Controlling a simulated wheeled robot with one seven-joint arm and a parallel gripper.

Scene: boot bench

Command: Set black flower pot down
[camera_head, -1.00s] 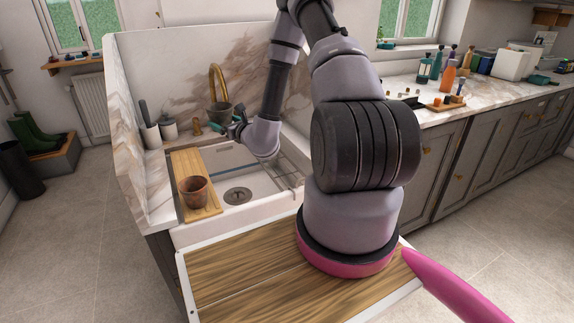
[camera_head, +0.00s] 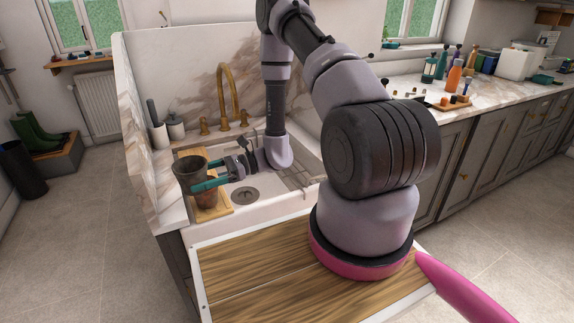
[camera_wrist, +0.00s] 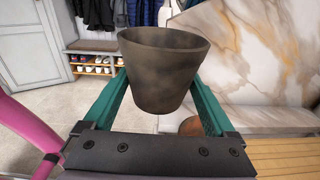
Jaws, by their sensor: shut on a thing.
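The black flower pot (camera_head: 190,174) is a dark, mottled, tapered pot, upright in my gripper (camera_head: 202,184). In the wrist view the pot (camera_wrist: 163,70) sits between the two teal fingers (camera_wrist: 160,100), which are shut on it. The terracotta pot stands on the wooden board (camera_head: 222,210). I cannot tell the exact gap between the held pot and the board.
The white sink (camera_head: 262,207) with a drain lies right of the board. A gold tap (camera_head: 229,90) rises behind it. A dark utensil holder (camera_head: 156,130) and a lidded grey jar (camera_head: 175,127) stand at the back left. A marble side panel (camera_head: 140,160) borders the left.

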